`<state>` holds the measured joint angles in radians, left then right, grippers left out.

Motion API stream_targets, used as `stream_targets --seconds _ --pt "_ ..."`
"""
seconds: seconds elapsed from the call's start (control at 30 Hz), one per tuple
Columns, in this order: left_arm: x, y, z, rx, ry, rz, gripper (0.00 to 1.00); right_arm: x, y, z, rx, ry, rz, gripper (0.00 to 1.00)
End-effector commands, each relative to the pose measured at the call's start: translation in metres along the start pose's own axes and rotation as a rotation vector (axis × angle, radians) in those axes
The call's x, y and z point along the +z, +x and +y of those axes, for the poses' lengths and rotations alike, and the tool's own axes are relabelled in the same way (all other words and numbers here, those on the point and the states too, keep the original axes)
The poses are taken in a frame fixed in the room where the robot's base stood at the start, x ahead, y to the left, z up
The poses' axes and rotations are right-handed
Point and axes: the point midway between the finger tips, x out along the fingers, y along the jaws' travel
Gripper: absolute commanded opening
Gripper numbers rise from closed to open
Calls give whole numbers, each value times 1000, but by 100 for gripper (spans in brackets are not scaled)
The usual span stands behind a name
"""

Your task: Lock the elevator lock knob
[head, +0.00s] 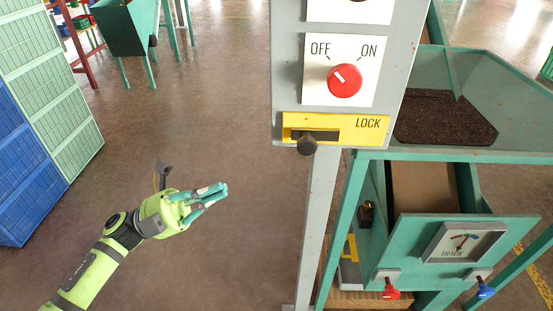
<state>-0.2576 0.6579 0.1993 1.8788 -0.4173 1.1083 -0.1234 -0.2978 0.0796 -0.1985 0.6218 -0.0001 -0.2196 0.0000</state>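The lock knob (307,145) is a dark round knob on a yellow plate marked LOCK (360,127). It sits toward the left part of a dark horizontal slot, with the LOCK word to its upper right. My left gripper (225,191), with teal fingers on a yellow-green arm, is left of and below the knob, apart from it. Its fingers point right and converge to nearly touching tips, with nothing held. My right gripper is out of view.
Above the plate is a red OFF/ON dial (344,80) on a grey panel standing on a post. A teal sorter (452,190) with dark granules stands at right. Blue and green crates (45,90) are stacked at left. The floor between is clear.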

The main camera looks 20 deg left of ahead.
Motion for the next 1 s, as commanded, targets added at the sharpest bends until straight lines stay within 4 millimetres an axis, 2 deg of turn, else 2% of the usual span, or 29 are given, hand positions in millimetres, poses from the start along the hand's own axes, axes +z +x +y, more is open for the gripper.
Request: stream_targets --seconds 0.17,0.27,0.37,0.8,1.0 --pt "1 2 0 -1 -1 -3 0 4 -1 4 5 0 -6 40" --pt "1 10 -2 -3 -1 -2 0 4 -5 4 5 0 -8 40" --pt "1 26 -3 -4 -1 -2 0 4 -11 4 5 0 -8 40" --pt "2 116 -4 -5 -2 -4 0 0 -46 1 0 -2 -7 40" --pt "2 136 -2 -3 -3 -5 0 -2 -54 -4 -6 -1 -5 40"
